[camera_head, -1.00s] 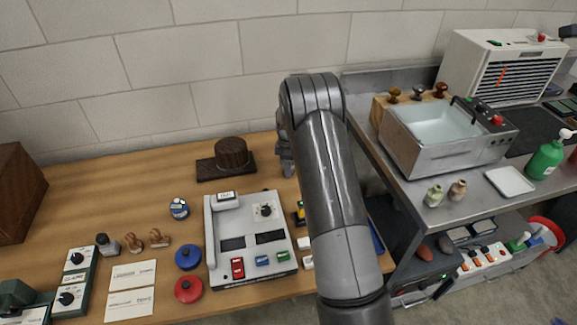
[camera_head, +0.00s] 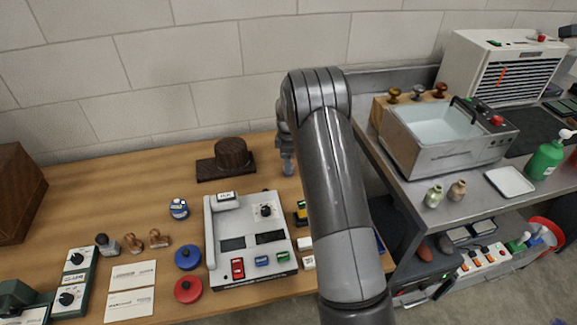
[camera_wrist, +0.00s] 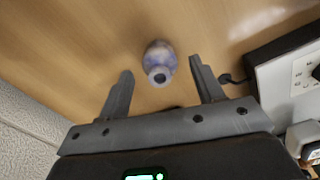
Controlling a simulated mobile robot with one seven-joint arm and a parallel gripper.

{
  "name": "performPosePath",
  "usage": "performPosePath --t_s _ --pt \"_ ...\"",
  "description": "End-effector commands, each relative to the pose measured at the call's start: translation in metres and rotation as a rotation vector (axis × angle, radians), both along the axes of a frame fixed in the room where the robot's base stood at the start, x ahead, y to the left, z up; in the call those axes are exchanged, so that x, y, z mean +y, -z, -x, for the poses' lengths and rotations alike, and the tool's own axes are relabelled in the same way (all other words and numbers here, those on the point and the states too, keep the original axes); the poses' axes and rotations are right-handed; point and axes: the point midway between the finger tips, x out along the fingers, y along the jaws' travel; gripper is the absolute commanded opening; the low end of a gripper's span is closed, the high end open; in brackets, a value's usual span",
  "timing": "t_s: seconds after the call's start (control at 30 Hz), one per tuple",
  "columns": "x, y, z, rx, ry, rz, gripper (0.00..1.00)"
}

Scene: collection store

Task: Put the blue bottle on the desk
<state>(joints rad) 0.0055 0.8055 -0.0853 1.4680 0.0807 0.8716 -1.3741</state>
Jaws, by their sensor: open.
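The blue bottle (camera_head: 288,166) is small, clear and bluish. It stands on the wooden desk (camera_head: 110,205), right of the brown hat-shaped block. In the wrist view the bottle (camera_wrist: 158,57) looks upright and a little blurred, its round neck facing me. My gripper (camera_head: 285,148) is just above the bottle in the head view, partly hidden by my arm. In the wrist view my gripper (camera_wrist: 161,66) is open, its two fingers apart on either side of the bottle's neck, with clear gaps.
The brown hat-shaped block (camera_head: 231,155) stands left of the bottle. A grey-white device (camera_head: 222,240) lies in front of it. Stamps, cards and red and blue lids are farther left. A metal counter with a basin (camera_head: 440,150) is at right. A wall rises behind the desk.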

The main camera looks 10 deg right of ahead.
Motion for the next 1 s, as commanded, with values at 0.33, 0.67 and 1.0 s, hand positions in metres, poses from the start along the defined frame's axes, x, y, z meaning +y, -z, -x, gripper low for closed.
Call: performPosePath --t_s 0.33,0.67,1.0 --pt "0.000 -0.071 0.000 -0.002 -0.001 0.000 0.61" --pt "0.002 -0.115 0.012 -0.024 0.048 -0.001 0.61" --pt "0.015 -0.223 0.095 -0.137 0.340 -0.028 0.61"
